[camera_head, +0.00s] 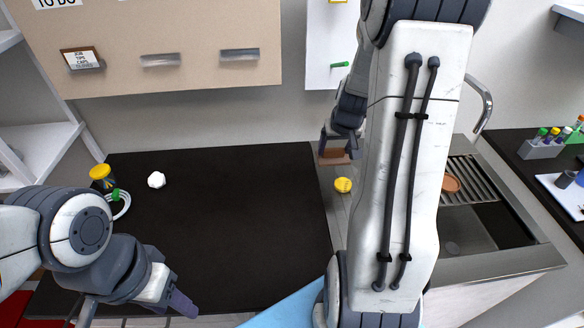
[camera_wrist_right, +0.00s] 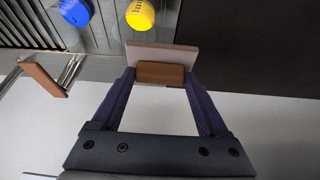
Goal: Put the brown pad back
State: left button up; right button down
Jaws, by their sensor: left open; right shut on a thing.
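My right gripper (camera_head: 340,143) is shut on a brown pad (camera_head: 333,157), held above the counter strip between the black mat and the sink. In the right wrist view the brown pad (camera_wrist_right: 161,73) sits between the fingertips of my right gripper (camera_wrist_right: 160,80), with a paler flat plate (camera_wrist_right: 162,51) directly beyond it. In the head view my right arm hides part of the counter and wall behind it. My left gripper (camera_head: 180,303) is open and empty near the front edge of the black surface.
A yellow ball-like object (camera_head: 343,185) lies below the held pad. A blue object (camera_wrist_right: 74,12) shows beside it in the wrist view. A brown bar on metal rods (camera_wrist_right: 43,78) is at left there. A wall board (camera_head: 175,45) carries metal holders. The black surface (camera_head: 230,220) is mostly clear.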

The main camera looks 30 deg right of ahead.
jog(key=w+a+f+p, duration=0.2)
jog(key=w+p, duration=0.1)
jog(key=w+a+f+p, duration=0.2)
jog(key=w+p, duration=0.1)
jog(key=w+a+f+p, duration=0.2)
jog(key=w+p, duration=0.1)
jog(key=p, duration=0.1)
jog(key=shift+w+a+f, duration=0.25)
jog(key=shift+f, duration=0.1)
notch_tip(320, 180, down, 2)
jog(key=shift+f, duration=1)
jog(key=shift+f, duration=0.15)
